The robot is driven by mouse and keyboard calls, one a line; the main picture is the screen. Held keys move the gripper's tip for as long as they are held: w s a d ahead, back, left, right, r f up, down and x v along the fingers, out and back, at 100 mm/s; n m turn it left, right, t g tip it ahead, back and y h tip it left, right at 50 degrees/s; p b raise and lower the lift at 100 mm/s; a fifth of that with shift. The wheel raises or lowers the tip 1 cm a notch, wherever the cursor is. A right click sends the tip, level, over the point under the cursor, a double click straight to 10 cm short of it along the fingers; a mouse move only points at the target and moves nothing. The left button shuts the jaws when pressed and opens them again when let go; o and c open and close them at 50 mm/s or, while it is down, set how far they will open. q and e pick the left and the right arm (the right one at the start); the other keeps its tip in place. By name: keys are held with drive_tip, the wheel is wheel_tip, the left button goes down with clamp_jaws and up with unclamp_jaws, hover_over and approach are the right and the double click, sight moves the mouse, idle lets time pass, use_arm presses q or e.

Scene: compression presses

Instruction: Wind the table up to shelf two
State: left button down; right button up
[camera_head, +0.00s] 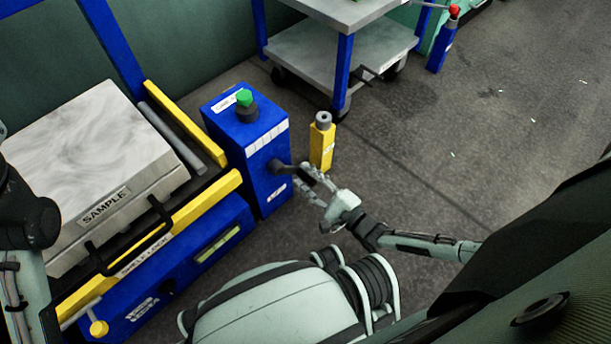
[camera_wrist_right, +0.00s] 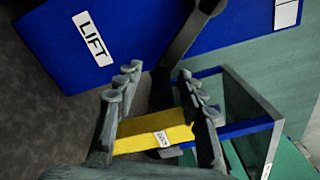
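The table is a blue unit with yellow edges (camera_head: 205,205) at the left of the head view. A grey block marked SAMPLE lies on it, with a black handle in front. A blue box (camera_head: 265,155) stands at its right end with a dark crank (camera_head: 284,167) on its side. The crank shows in the right wrist view (camera_wrist_right: 180,50), beside a LIFT label (camera_wrist_right: 93,38). My right gripper (camera_head: 308,180) is at the crank. Its fingers (camera_wrist_right: 160,90) are spread, with the dark crank end between them and space showing at its sides. My left gripper is out of view.
A green knob (camera_head: 244,97) tops the blue box. A yellow post (camera_head: 322,145) stands close behind my right gripper. A grey two-level cart (camera_head: 365,55) stands at the back, with a red-topped blue post (camera_head: 441,48) beside it. Floor at the right is mostly clear.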

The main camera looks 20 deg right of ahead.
wheel_tip(320, 180, up, 10)
idle(0.6)
